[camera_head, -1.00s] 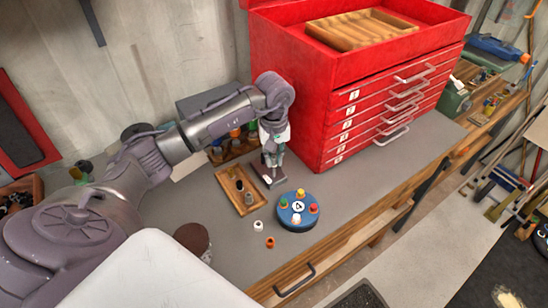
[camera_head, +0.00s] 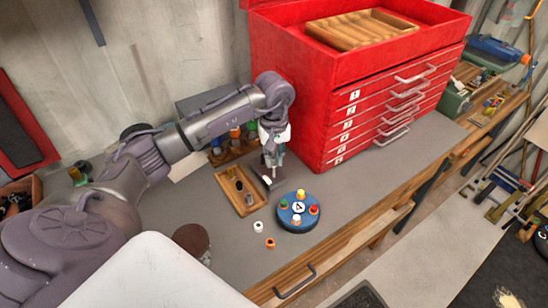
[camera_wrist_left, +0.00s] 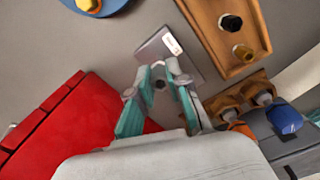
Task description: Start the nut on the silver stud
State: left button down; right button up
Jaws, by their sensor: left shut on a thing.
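My left gripper (camera_head: 270,168) points down over the bench beside the wooden tray; it also shows in the left wrist view (camera_wrist_left: 160,80). Its teal-padded fingers are closed on a small grey piece (camera_wrist_left: 158,85), which looks like the nut, mostly hidden by the fingers. A grey, silver-looking stud (camera_head: 249,198) stands at the near end of the wooden tray (camera_head: 234,201). A black stud (camera_wrist_left: 231,22) and a brass stud (camera_wrist_left: 243,52) stand in the same tray. The held piece is apart from these studs. My right gripper is not in view.
A grey block with a white label (camera_wrist_left: 172,44) lies below the gripper. A blue round base (camera_head: 290,221) with several coloured caps stands to the right. A white ring (camera_head: 258,226) and an orange ring (camera_head: 269,243) lie nearer. The red tool chest (camera_head: 300,110) stands close behind the gripper.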

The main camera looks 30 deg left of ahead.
aim_at(274, 169)
pick_arm(q)
jog(key=shift+f+b, duration=2.15)
jog(key=shift+f, duration=0.2)
jog(key=shift+r, duration=0.1)
jog(key=shift+a+m, duration=0.1)
jog(key=shift+m, duration=0.5)
jog(key=m, duration=1.2)
jog(key=c, duration=1)
grip_release()
jog(key=shift+c, duration=0.2)
jog(key=shift+c, duration=1.2)
